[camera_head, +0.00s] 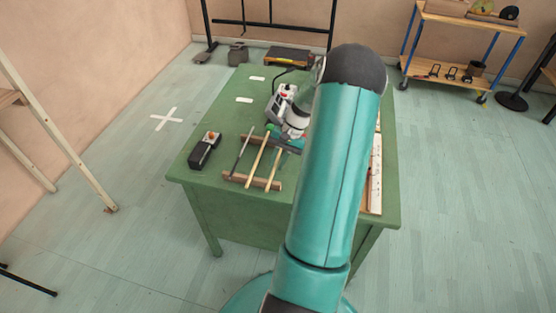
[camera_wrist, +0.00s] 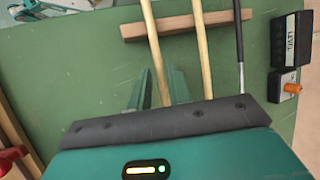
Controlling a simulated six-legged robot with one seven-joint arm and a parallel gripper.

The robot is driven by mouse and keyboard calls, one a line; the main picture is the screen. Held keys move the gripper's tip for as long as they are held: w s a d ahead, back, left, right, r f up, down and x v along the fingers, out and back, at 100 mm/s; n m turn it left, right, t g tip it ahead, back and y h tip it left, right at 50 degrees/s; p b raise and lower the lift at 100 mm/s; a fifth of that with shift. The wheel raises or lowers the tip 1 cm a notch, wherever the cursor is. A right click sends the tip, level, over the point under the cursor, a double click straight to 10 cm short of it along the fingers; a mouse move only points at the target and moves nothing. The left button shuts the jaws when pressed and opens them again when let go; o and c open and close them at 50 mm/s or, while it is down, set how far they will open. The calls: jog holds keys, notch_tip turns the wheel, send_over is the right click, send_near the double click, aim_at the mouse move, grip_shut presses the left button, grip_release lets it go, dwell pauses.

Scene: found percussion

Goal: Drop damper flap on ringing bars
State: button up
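I cannot make out the damper flap or the ringing bars for certain. A long piece with pale and brown strips (camera_head: 376,178) on the table's right side is mostly hidden by my arm. In the wrist view a brown wooden edge (camera_wrist: 12,130) with a red part (camera_wrist: 10,160) shows at the lower left. My gripper (camera_wrist: 155,80) is open, with its two fingers apart. My gripper is partly visible in the head view (camera_head: 284,140).
A black box (camera_head: 204,152) with an orange knob, marked LEVEL in the wrist view (camera_wrist: 287,40), stands left of the rack. A second pale stick and a dark rod (camera_wrist: 240,45) lie on the rack.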

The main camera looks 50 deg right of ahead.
jog(key=shift+o, duration=1.1)
jog(key=v, duration=1.3)
jog(key=shift+d+r, duration=0.2)
jog(key=shift+r, duration=0.15)
